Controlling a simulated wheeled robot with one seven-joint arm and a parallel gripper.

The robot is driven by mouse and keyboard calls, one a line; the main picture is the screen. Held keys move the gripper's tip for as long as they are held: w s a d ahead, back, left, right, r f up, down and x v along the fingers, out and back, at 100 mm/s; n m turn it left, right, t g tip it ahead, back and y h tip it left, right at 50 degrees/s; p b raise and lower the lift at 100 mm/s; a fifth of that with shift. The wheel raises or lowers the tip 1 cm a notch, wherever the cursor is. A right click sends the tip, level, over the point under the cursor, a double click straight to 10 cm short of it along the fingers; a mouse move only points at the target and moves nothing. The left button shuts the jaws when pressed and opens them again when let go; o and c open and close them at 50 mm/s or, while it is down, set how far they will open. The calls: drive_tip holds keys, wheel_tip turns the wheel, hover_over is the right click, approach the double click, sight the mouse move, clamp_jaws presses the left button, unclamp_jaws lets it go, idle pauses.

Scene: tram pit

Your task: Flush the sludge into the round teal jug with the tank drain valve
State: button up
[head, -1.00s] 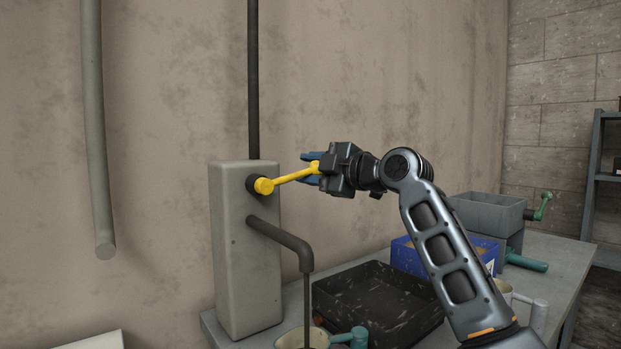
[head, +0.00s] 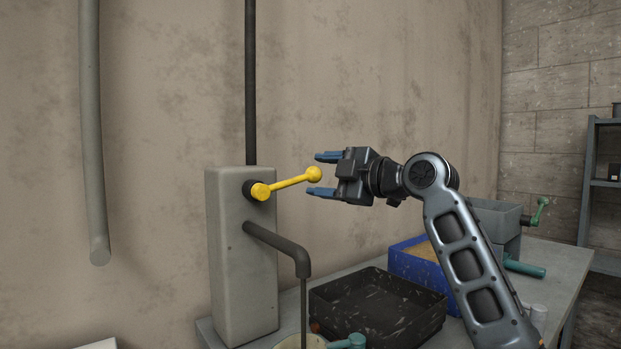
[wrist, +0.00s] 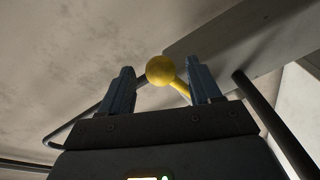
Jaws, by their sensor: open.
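The drain valve is a grey block (head: 240,270) with a yellow lever (head: 290,183) that points right and slightly up. A dark bent spout (head: 285,245) sticks out below the lever, and a thin dark stream (head: 304,310) runs down from it. Under it, at the bottom edge, is a round jug (head: 290,343) with a pale rim and a teal handle (head: 350,341); most of it is cut off. In the wrist view the yellow ball (wrist: 160,70) shows between the fingers.
A black tray (head: 375,305) is on the bench right of the jug. Behind it stand a blue box (head: 410,265) and a grey bin (head: 495,220) with a green crank. A grey pipe (head: 92,150) hangs on the left wall. The wall area above the gripper is clear.

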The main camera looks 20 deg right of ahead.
drive_tip(key=shift+v, duration=1.7)
idle(6.3)
